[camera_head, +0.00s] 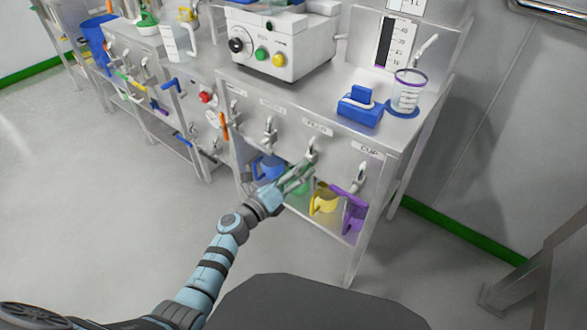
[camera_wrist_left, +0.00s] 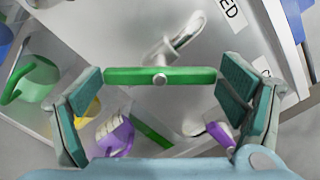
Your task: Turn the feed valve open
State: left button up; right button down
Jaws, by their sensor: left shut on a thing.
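The feed valve has a green bar handle (camera_wrist_left: 160,76) with a round centre bolt, seen in the left wrist view. The bar lies across the picture between my fingers, its ends against the two teal pads. My left gripper (camera_wrist_left: 160,90) is shut on this handle. A pale metal spout or fitting (camera_wrist_left: 186,34) shows behind it, near a label ending in "ED" (camera_wrist_left: 232,12). In the head view my left gripper (camera_head: 300,174) is at the cabinet front, below the FEED label (camera_head: 318,128); it partly hides the handle. My right gripper is not in view.
Yellow (camera_head: 325,200) and purple (camera_head: 354,209) jugs stand on the shelf below, close right of my gripper; a blue jug (camera_head: 268,166) is left. A CUP tap (camera_head: 360,177) is to the right. A measuring cup (camera_head: 408,92) and blue block (camera_head: 360,108) are on the counter.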

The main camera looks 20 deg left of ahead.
pick_arm(q)
jog(key=shift+f+n+p, duration=0.15)
jog(key=shift+n+p, duration=1.25)
jog(key=shift+n, duration=2.8)
jog(key=o, duration=0.9)
jog(key=shift+a, duration=0.1)
jog(key=shift+o, duration=0.2)
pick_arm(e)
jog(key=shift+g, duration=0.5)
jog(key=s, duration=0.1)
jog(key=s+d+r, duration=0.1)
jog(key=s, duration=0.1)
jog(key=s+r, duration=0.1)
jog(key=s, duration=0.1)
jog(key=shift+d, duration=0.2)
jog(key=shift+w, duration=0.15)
